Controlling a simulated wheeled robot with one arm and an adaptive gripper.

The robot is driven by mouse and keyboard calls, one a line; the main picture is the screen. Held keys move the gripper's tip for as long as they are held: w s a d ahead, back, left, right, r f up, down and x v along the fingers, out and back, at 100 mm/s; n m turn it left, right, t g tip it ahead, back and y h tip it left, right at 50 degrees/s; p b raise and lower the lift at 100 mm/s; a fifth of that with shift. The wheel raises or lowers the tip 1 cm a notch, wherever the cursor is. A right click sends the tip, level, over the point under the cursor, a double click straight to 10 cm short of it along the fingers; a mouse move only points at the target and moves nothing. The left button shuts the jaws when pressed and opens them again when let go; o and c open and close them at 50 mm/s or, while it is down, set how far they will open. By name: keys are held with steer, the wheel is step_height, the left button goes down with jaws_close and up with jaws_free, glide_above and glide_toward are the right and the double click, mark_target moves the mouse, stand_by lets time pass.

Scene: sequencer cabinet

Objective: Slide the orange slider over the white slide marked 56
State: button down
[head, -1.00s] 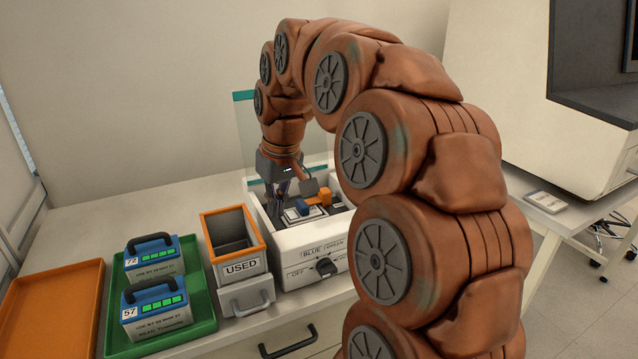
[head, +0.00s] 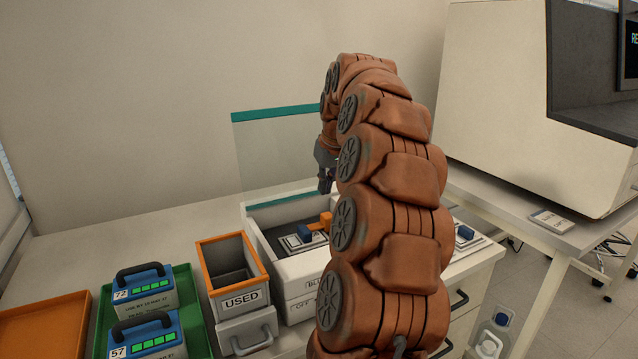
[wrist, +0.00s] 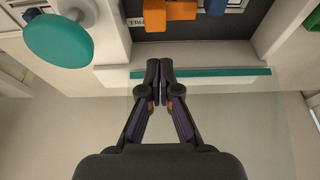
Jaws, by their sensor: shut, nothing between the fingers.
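The orange slider (head: 325,220) sits in the white open-topped box (head: 297,275), beside a small blue block (head: 304,232). It also shows at the top edge of the wrist view (wrist: 180,11), with a blue part (wrist: 214,5) next to it. A white slide (head: 306,244) lies by the blue block; no number on it is readable. My gripper (head: 325,186) is shut and empty, above the box and apart from the slider. In the wrist view its fingertips (wrist: 159,66) meet near the teal edge of the clear panel. My arm hides the right part of the box.
A clear panel with a teal top edge (head: 280,112) stands behind the box. The orange-rimmed USED bin (head: 245,300) stands to its left. A green tray (head: 197,330) holds cartridges marked 72 (head: 147,288) and 57 (head: 150,337). An orange tray (head: 40,318) lies far left.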

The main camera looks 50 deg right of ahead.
mark_target(325, 215)
steer(key=p+x, duration=0.1)
steer(key=x, duration=0.6)
steer(key=shift+f, duration=0.1)
steer(key=shift+s, duration=0.1)
steer(key=shift+s+a+f+b, duration=0.1)
steer(key=shift+s+a+b, duration=0.15)
steer(key=shift+s+b, duration=0.3)
steer(key=shift+s+a+b, duration=0.25)
steer(key=shift+s+b, duration=0.15)
steer(key=shift+s, duration=0.4)
steer(key=p+v, duration=0.2)
steer(key=v, duration=0.8)
steer(key=shift+p, duration=0.35)
